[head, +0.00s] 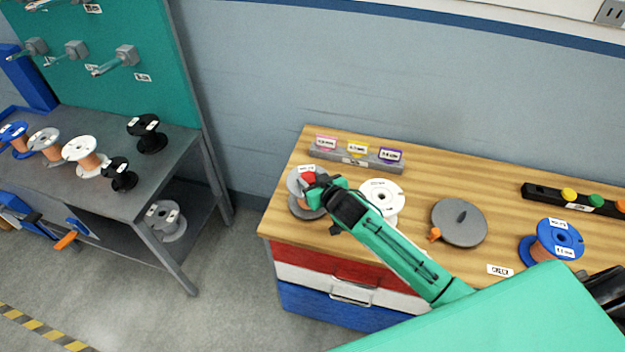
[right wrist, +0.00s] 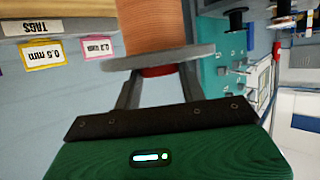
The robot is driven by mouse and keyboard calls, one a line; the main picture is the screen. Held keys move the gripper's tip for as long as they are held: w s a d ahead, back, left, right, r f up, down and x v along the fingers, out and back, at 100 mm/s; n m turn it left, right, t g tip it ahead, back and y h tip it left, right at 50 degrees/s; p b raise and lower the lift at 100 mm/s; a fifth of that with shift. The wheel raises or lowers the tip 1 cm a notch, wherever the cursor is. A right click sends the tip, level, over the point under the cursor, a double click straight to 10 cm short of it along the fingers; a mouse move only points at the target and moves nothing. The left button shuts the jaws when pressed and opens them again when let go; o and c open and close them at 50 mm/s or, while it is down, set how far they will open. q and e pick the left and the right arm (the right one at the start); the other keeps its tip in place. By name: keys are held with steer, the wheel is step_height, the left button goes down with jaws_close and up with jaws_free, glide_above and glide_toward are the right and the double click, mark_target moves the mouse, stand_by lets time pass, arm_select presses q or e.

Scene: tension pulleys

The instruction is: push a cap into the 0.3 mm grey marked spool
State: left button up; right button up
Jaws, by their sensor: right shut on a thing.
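The grey spool (head: 296,186) with copper wire stands at the left end of the wooden bench top, with a white label on its top flange; the label is too small to read. My right gripper (head: 314,182) is over it, shut on a red cap (head: 309,178). In the right wrist view, the red cap (right wrist: 158,71) sits between the fingers against the grey flange (right wrist: 190,54), at the middle of the spool; the copper winding (right wrist: 155,28) lies beyond. How deep the cap sits is hidden. My left gripper is not in view.
A white spool (head: 382,192) stands close beside my right arm. A grey disc (head: 459,222), a blue spool (head: 558,240) and a black rack (head: 540,192) with coloured caps are further right. A tag holder (head: 340,159) is behind. A grey side table (head: 165,165) with several spools stands left.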

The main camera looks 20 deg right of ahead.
steer(key=shift+s+f, duration=0.2)
steer(key=shift+f, duration=0.3)
steer(key=shift+c, duration=0.4)
steer(key=o, duration=1.1)
steer(key=shift+s, duration=0.15)
steer(key=shift+s+r, duration=0.15)
steer(key=shift+s, duration=0.4)
steer(key=b+v, duration=0.1)
steer(key=v, duration=0.5)
steer(key=r+b+v, duration=0.1)
steer(key=v, duration=0.5)
steer(key=shift+d+r, duration=0.15)
steer(key=shift+d, duration=0.05)
